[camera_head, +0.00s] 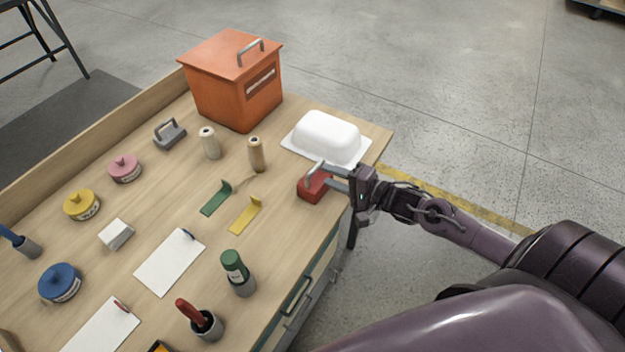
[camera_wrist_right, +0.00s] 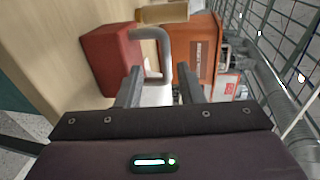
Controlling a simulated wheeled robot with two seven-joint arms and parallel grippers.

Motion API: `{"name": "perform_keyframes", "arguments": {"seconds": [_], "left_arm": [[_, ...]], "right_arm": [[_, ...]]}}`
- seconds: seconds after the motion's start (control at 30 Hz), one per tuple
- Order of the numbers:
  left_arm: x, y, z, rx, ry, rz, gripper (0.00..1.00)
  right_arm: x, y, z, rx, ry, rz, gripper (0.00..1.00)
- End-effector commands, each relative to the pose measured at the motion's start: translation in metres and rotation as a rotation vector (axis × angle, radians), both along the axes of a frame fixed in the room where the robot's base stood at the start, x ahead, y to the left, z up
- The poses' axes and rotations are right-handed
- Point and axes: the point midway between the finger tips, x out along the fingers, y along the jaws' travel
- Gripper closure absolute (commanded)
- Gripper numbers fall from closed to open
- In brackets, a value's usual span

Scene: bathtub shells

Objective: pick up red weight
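The red weight (camera_head: 312,188) is a red block with a grey bar handle, near the right edge of the wooden table. My right gripper (camera_head: 333,172) reaches in from the right at the height of the handle. In the right wrist view the red weight (camera_wrist_right: 108,58) is ahead and to the left of the fingers. Its bent handle (camera_wrist_right: 165,50) comes in between the two spread fingertips (camera_wrist_right: 160,80), with gaps on both sides. The right gripper is open and holds nothing. My left gripper is not in view.
A white domed dish (camera_head: 325,138) stands just behind the weight. An orange box (camera_head: 232,95), a tan bottle (camera_head: 257,155), a grey weight (camera_head: 170,134), green (camera_head: 213,200) and yellow (camera_head: 244,216) brackets and a green-capped bottle (camera_head: 238,275) share the table. Open floor lies to the right.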

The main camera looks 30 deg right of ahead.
Motion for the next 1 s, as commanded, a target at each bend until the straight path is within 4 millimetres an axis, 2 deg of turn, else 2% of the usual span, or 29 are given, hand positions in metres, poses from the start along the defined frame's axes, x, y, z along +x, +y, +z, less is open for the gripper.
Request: {"name": "perform_keyframes", "arguments": {"seconds": [0.17, 0.33, 0.5, 0.8, 1.0], "left_arm": [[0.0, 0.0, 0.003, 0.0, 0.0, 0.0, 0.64], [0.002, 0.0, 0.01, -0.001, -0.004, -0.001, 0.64], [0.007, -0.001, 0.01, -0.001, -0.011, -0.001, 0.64], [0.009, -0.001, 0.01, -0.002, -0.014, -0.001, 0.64], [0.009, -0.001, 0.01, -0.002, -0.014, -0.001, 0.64]], "right_arm": [[0.011, 0.006, 0.002, 0.0, -0.002, 0.0, 0.66], [0.032, 0.017, 0.004, -0.001, -0.003, -0.001, 0.66], [0.046, 0.024, -0.002, -0.001, -0.001, -0.001, 0.66], [0.048, 0.026, -0.004, -0.002, 0.0, -0.001, 0.66], [0.048, 0.026, -0.004, -0.002, 0.0, -0.001, 0.92]]}}
